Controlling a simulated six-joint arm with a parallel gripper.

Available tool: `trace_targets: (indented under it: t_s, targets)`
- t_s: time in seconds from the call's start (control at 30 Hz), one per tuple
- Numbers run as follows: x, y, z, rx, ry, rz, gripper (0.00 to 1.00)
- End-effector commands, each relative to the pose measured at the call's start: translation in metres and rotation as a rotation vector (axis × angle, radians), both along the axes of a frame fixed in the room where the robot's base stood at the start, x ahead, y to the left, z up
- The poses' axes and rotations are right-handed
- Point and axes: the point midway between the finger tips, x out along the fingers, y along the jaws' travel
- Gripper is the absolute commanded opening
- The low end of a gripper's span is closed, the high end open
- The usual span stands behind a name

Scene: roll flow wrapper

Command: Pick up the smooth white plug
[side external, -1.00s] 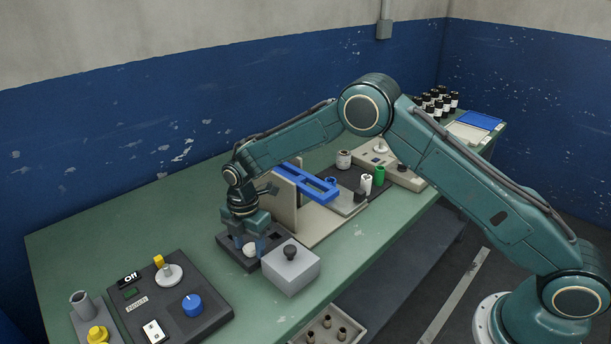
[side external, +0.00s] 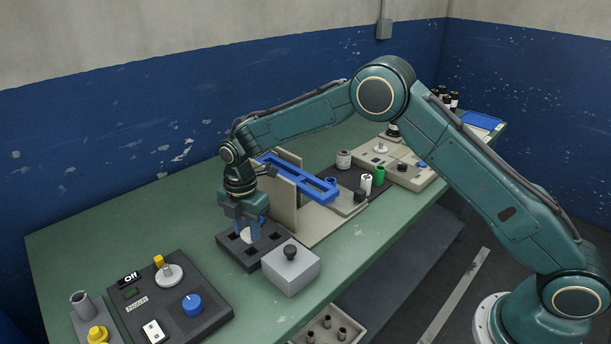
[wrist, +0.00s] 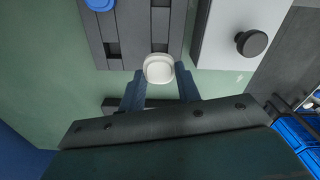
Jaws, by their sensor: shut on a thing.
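The smooth white plug (side external: 250,236) is between the fingers of my gripper (side external: 249,230), above the dark slotted tray (side external: 228,245). In the wrist view the plug (wrist: 159,69) shows its round pale top between the two blue-grey fingertips (wrist: 160,88), which close on it from both sides. The tray (wrist: 128,22) lies beyond it, with open square slots in its top. The side view does not clearly show the gap between the plug's underside and the tray.
A blue slotted frame (side external: 300,178) on beige plates is behind to the right. A dark control panel (side external: 175,300) with a blue dial lies at front left. Green bench behind the tray is clear.

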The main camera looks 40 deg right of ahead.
Motion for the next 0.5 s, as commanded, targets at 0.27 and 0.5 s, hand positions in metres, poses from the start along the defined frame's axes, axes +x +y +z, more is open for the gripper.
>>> trace_targets:
  t_s: [0.27,0.5]
  targets:
    - [0.001,0.000,0.062,0.001,-0.005,0.000,0.12]
    - [0.001,0.000,0.111,0.001,-0.004,0.000,0.12]
